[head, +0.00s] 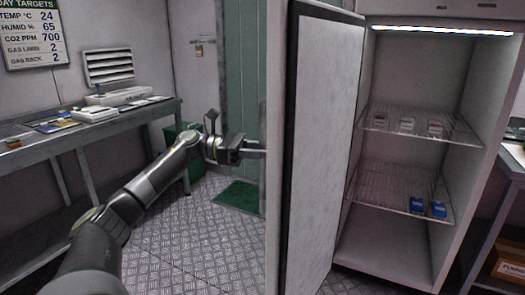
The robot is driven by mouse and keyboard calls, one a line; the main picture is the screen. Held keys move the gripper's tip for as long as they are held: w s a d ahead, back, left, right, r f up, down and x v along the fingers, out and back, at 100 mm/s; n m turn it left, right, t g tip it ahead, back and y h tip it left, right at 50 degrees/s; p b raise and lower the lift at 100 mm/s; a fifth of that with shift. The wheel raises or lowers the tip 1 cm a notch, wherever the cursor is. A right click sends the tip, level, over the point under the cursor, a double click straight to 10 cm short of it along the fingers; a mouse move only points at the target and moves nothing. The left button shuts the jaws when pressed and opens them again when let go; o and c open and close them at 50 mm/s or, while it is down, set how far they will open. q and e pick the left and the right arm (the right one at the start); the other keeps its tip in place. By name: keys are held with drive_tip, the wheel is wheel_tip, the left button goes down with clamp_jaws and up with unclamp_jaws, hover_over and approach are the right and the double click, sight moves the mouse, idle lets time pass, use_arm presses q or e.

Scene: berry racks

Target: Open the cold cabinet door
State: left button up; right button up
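The cold cabinet (375,200) stands at the right with its lit inside showing. Its door (322,150) is swung wide open toward me and left, with its pale inner panel and dark seal facing the cabinet side. My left gripper (258,148) is level with the middle of the door, at its left edge on the outer side. Its two fingers show a small gap, and their tips meet the door's edge in the picture. No handle shows, so I cannot tell whether they hold one. My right gripper is not in view.
Wire shelves (420,126) inside hold small white packs and blue boxes (428,207). A bench (95,127) runs along the left wall. A green bin (188,163) and green mat (238,195) lie beyond my arm. A cardboard box (505,262) sits at the far right.

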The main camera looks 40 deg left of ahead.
use_arm(q)
drive_tip(key=v, duration=1.7)
drive_tip(key=shift+a, duration=0.2)
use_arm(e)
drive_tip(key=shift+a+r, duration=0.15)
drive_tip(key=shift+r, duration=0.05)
use_arm(q)
drive_tip(key=shift+s, duration=0.1)
